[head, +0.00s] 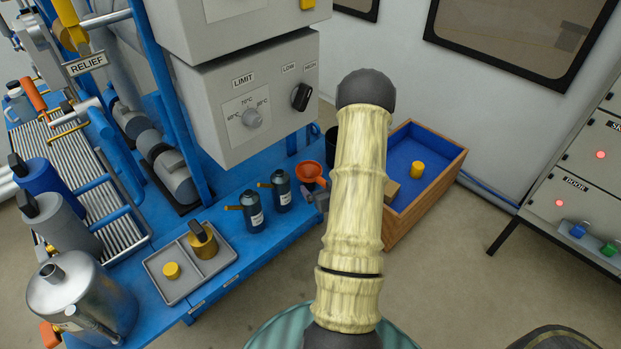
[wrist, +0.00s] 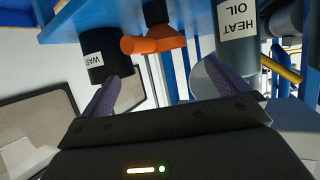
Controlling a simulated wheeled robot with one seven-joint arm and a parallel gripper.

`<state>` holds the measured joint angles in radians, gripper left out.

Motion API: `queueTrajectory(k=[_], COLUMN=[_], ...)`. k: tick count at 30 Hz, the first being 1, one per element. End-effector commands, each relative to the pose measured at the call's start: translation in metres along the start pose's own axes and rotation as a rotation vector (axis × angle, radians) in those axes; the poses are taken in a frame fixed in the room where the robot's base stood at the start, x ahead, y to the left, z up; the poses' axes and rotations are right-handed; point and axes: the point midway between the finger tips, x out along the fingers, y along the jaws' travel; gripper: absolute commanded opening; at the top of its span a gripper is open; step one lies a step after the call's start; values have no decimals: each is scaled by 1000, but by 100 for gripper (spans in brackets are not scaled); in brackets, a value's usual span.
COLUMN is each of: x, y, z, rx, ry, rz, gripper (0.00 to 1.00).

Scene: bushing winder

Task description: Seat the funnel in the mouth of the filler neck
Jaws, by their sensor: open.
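The orange funnel (head: 311,172) sits near the right end of the blue bench, mouth up, close to my gripper (head: 317,197). In the wrist view, which is upside down, the funnel (wrist: 170,38) shows beyond and between the two spread fingers (wrist: 165,75). A dark support (wrist: 155,12) is at it. My gripper is open and empty, and the fingers appear apart from the funnel. A silver tank (head: 80,295) at the lower left has a short upright open neck (head: 52,272), which looks like the filler neck. My forearm hides part of the bench's right end.
Dark oil bottles (head: 252,210) stand left of the funnel; one reads HEAT OIL (wrist: 238,30). A black waste cup (wrist: 105,55) is beside it. A grey tray (head: 190,270) holds yellow parts. A grey control box (head: 245,95) overhangs the bench. A wooden blue-lined crate (head: 440,185) stands right.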

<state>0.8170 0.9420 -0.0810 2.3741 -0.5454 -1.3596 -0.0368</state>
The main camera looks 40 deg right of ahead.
Motion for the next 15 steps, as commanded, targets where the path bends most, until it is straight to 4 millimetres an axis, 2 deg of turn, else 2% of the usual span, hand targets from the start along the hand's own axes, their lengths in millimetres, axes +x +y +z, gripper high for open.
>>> queueTrajectory(k=[3, 6, 15], x=[22, 34, 40], y=[-1, -1, 0], z=[-1, 0, 0], rx=[0, 0, 1], ry=[2, 0, 0], rz=[-3, -2, 0], gripper=[99, 99, 99])
